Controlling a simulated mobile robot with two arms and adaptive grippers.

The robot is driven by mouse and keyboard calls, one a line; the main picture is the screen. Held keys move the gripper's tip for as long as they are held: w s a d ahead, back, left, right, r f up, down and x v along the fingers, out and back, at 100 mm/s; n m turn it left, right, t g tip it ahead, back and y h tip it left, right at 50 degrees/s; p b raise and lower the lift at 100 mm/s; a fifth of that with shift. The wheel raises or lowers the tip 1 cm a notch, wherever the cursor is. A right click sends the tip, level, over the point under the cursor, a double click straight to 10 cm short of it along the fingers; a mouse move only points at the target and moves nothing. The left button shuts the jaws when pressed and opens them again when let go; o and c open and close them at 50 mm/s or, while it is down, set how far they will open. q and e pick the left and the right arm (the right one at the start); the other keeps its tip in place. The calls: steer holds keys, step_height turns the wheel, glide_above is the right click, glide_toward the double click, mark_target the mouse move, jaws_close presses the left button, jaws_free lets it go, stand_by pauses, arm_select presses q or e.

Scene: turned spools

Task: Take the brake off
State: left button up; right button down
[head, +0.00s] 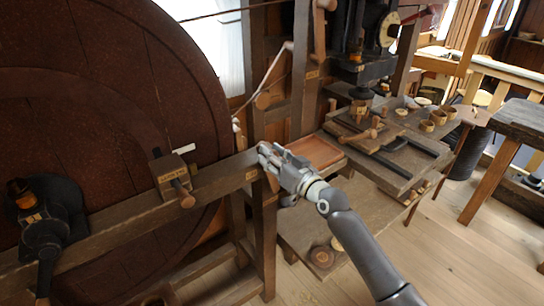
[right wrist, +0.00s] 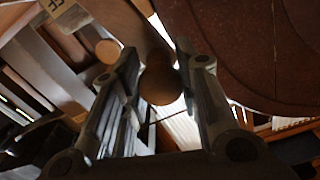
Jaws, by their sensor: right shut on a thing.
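My right gripper (head: 268,155) is at the right end of the thick wooden beam that crosses in front of the large dark wheel (head: 110,125). In the right wrist view its two fingers (right wrist: 157,55) are on either side of a round-ended brown wooden handle (right wrist: 162,82), and the gripper is shut on it. In the head view the gripper hides this handle, so I cannot tell its full shape. A small label (head: 252,175) is on the beam just below the fingers. A label partly showing "FF" (right wrist: 56,6) is at the upper left of the wrist view. My left gripper is not in view.
A labelled wooden block (head: 172,170) with a peg sits on the beam. A black fitting (head: 45,225) is at the far left. A reddish tray (head: 318,152) and a bench with tools (head: 385,165) stand to the right. The floor (head: 470,245) at lower right is clear.

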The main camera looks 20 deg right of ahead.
steer(key=shift+w+d+r+m+b, duration=0.1)
steer(key=shift+w+d+m+b, duration=0.2)
steer(key=shift+d+m+b, duration=0.35)
steer(key=w+d+m+b, duration=0.3)
steer(key=d+m+b, duration=0.3)
steer(key=d, duration=0.3)
steer(key=shift+w+d+f+b, duration=0.15)
steer(key=shift+d+f+b, duration=0.15)
steer(key=shift+b, duration=0.2)
steer(key=c, duration=1.5)
jaws_free()
steer(key=shift+c, duration=0.2)
steer(key=o, duration=0.5)
steer(key=shift+w+d+f, duration=0.1)
steer(key=shift+c, duration=0.2)
steer(key=v, duration=1.2)
